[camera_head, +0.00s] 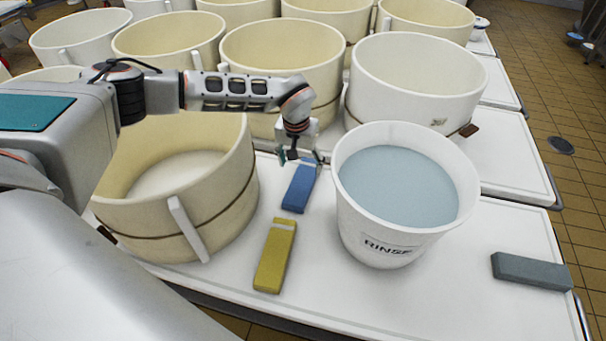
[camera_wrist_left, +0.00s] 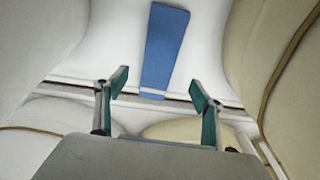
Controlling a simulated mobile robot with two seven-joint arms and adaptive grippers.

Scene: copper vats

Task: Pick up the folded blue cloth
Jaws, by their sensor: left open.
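The folded blue cloth (camera_head: 298,190) is a flat, narrow strip lying on the white table between a cream tub and the white rinse bucket. It also shows in the left wrist view (camera_wrist_left: 164,45), with a pale band at its near end. My left gripper (camera_head: 301,159) is at the far end of the cloth in the head view and hides part of that end. In the wrist view my left gripper (camera_wrist_left: 159,88) is open, its two teal-lined fingers apart on either side of the line of the cloth. Nothing is between the fingertips. My right gripper is not in view.
The rinse bucket (camera_head: 350,215) holds bluish water close to the cloth's right. A cream tub (camera_head: 222,205) stands to the left. A folded yellow cloth (camera_head: 274,262) lies nearer, and a grey one (camera_head: 531,271) at the right. Several tubs stand behind.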

